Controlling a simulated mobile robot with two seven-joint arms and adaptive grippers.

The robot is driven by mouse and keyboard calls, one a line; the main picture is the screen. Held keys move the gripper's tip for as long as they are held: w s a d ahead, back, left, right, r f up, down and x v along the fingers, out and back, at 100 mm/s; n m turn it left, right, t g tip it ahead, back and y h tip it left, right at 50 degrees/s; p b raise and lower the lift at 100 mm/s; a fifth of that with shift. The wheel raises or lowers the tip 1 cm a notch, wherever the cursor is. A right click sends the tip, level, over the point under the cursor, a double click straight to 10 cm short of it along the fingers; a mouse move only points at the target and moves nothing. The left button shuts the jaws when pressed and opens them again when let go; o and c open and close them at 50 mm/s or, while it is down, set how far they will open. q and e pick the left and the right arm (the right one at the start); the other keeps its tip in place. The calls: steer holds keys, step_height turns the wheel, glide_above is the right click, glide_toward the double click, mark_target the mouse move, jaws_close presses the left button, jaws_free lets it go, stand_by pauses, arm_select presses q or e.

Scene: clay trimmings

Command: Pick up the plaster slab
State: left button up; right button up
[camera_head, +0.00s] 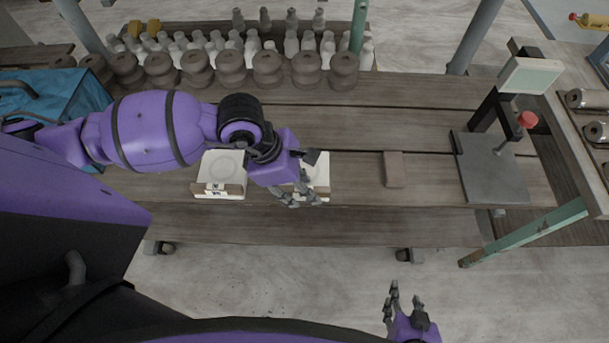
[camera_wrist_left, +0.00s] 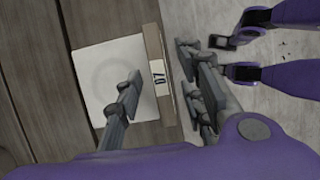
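A white plaster slab (camera_head: 321,171) lies on the wooden bench, partly hidden behind my left gripper (camera_head: 301,195). In the left wrist view this slab (camera_wrist_left: 98,70) shows a faint round mark and a numbered tag along its front strip. My left gripper (camera_wrist_left: 158,75) is open there, one finger over the slab's face and the others beyond its front edge. Whether they touch it I cannot tell. A second white slab (camera_head: 223,168) with a tag lies to the left under my forearm. My right gripper (camera_head: 405,305) is open and empty, over the floor in front of the bench.
A grey-brown block (camera_head: 394,169) lies right of the slabs. A stand with a dark plate (camera_head: 490,170) and red knob is farther right. Stacked round brown pieces (camera_head: 267,68) and pale bottles line the back. A blue container (camera_head: 60,95) is at left. Bench boards between are clear.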

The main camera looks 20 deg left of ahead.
arm_select(q)
steer(key=shift+f, duration=0.15)
jaws_close()
stand_by(0.4)
